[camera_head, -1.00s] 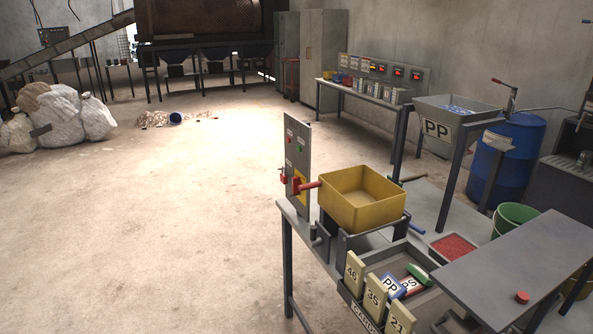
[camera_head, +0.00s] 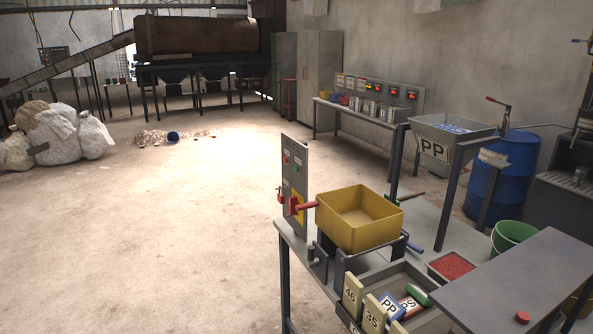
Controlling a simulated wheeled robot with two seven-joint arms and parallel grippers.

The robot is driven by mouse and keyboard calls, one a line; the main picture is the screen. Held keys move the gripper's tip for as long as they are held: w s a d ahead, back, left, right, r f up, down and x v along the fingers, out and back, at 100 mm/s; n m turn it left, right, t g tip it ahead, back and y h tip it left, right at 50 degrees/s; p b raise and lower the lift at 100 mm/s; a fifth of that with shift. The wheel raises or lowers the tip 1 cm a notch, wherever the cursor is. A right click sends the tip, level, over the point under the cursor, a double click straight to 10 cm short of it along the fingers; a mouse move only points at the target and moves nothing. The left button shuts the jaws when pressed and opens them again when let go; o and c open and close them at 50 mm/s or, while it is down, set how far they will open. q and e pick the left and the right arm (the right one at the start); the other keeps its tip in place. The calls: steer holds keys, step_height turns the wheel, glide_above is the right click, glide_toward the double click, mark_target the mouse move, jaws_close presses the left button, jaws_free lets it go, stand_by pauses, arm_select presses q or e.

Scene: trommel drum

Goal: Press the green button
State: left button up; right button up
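A grey upright control panel (camera_head: 295,175) stands at the left end of the near table. A small green button (camera_head: 298,162) sits on its upper part, beside a small red one (camera_head: 286,159). A red lever on a yellow plate (camera_head: 297,208) is lower on the same panel. The labels on the panel are too small to read. Neither of my grippers is in view, and nothing touches the panel.
A yellow bin (camera_head: 358,218) stands right of the panel, with a tray of labelled cards (camera_head: 388,304) in front. A grey tabletop (camera_head: 525,285) is at the near right. A PP hopper (camera_head: 447,145) and blue barrel (camera_head: 503,185) stand behind. The floor at left is clear up to white sacks (camera_head: 65,135).

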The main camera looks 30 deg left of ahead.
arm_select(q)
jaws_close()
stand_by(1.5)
